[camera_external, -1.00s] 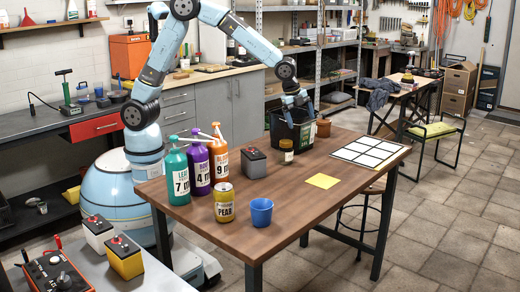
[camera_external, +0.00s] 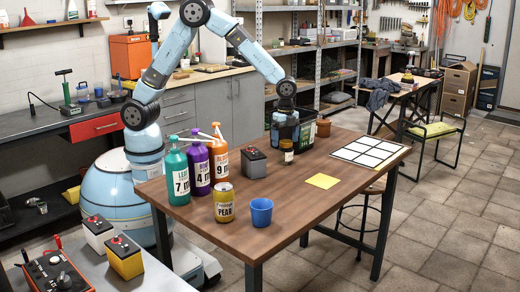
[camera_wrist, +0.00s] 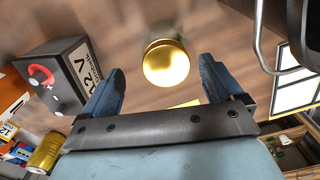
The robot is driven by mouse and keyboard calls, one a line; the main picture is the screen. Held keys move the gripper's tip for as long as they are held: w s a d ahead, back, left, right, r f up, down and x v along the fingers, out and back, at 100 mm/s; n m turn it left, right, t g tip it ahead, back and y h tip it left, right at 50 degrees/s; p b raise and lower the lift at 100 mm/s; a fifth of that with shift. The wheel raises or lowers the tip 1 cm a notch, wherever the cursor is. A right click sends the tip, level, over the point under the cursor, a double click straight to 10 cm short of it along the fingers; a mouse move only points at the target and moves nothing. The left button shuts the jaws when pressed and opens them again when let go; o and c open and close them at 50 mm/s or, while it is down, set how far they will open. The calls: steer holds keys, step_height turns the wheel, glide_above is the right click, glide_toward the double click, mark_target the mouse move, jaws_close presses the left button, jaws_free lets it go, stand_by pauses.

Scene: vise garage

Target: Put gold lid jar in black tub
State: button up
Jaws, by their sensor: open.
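The gold lid jar (camera_external: 286,152) is a small dark jar standing upright on the table in front of the black tub (camera_external: 307,132). In the wrist view its gold lid (camera_wrist: 166,63) shows from above, beyond and between my fingertips. My gripper (camera_external: 286,134) points down above the jar, with its fingers close to the lid in the outside view. In the wrist view my gripper (camera_wrist: 160,82) is open and empty between its two blue fingers. The black tub stands just behind the jar, partly hidden by my gripper. Its dark edge and metal handle (camera_wrist: 262,50) show at the upper right of the wrist view.
A grey battery (camera_external: 253,163) stands left of the jar; it also shows in the wrist view (camera_wrist: 60,80). Several pump bottles (camera_external: 198,168), a yellow can (camera_external: 224,202) and a blue cup (camera_external: 261,211) stand nearer the front. A yellow sheet (camera_external: 323,181) and a white grid (camera_external: 368,152) lie flat.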

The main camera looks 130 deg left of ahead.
mark_target(286, 149)
steer(key=shift+a+f, duration=0.2)
steer(key=shift+f, duration=1.2)
steer(key=shift+a+f, duration=0.2)
steer(key=shift+f, duration=1.2)
steer(key=shift+r, duration=0.15)
steer(key=c, duration=1.3)
